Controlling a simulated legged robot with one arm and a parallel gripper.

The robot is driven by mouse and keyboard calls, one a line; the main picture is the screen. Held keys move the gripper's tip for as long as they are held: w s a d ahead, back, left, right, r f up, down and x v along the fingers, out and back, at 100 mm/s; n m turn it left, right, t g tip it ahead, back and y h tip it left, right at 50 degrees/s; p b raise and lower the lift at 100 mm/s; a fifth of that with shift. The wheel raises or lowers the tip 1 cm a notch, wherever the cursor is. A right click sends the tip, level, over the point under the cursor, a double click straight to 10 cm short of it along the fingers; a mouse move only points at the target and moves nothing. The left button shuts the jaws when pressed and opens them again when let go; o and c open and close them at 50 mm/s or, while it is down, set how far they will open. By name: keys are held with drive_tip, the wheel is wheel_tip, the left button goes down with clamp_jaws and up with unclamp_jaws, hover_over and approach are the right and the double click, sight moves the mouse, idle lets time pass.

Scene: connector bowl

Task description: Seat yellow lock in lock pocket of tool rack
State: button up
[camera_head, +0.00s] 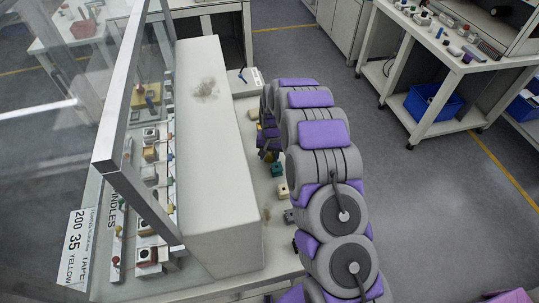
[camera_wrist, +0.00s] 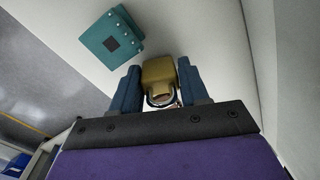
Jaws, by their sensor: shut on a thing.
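In the wrist view the yellow lock (camera_wrist: 159,72) sits between the two blue fingers of my gripper (camera_wrist: 161,84). The fingers are shut on its sides, and its metal shackle points toward the gripper's palm. Pale surface lies behind the lock; I cannot tell the gap to it. In the head view my gripper (camera_head: 268,142) is at the far end of my arm, over the narrow strip of bench right of a long pale box (camera_head: 215,150). The lock is not clear there. I cannot make out the tool rack's lock pocket in either view.
A teal block with a dark square (camera_wrist: 112,40) lies beside the lock in the wrist view. Small blocks, including a cream one (camera_head: 282,190), stand on the bench strip. Left of the pale box are a metal-framed clear panel (camera_head: 120,110) and several small parts.

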drive_tip(key=shift+a, duration=0.2)
drive_tip(key=o, duration=1.1)
drive_tip(key=shift+d, duration=0.1)
